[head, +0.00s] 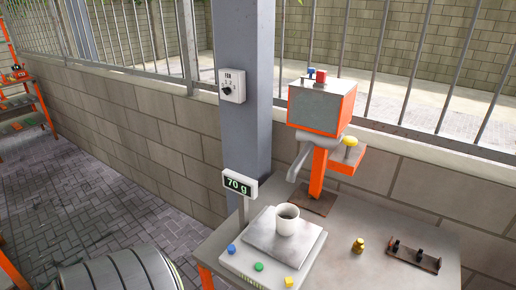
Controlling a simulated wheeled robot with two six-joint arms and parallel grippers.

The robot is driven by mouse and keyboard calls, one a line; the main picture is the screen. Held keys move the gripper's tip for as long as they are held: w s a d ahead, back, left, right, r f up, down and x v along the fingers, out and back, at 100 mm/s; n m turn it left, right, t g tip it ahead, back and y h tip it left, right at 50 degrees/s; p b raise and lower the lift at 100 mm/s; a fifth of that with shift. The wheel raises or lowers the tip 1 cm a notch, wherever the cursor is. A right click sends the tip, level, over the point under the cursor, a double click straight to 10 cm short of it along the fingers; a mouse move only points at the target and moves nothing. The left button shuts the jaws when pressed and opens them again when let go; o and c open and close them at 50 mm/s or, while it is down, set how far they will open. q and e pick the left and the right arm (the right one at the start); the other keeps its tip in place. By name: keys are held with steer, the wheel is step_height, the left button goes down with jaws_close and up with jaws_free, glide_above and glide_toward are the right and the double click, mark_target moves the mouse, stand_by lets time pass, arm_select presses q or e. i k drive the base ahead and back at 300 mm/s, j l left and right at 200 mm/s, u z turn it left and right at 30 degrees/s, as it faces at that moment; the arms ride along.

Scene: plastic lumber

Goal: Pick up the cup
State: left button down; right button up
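A white cup (287,219) with a dark inside stands upright on the grey plate of a scale (252,262). The scale is on the grey workbench at the lower middle of the head view. The scale's display (239,184) reads 70 g. Neither of my grippers is in the head view, so nothing of mine is seen touching the cup.
An orange and grey machine (321,105) stands behind the cup on the workbench (335,262). A small brass weight (358,245) and a dark rack (414,256) lie to the right. A grey post (243,90) rises behind. A metal drum (118,272) is at lower left.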

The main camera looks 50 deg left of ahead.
mark_target(287, 214)
steer(key=u, duration=1.35)
steer(key=l, duration=0.2)
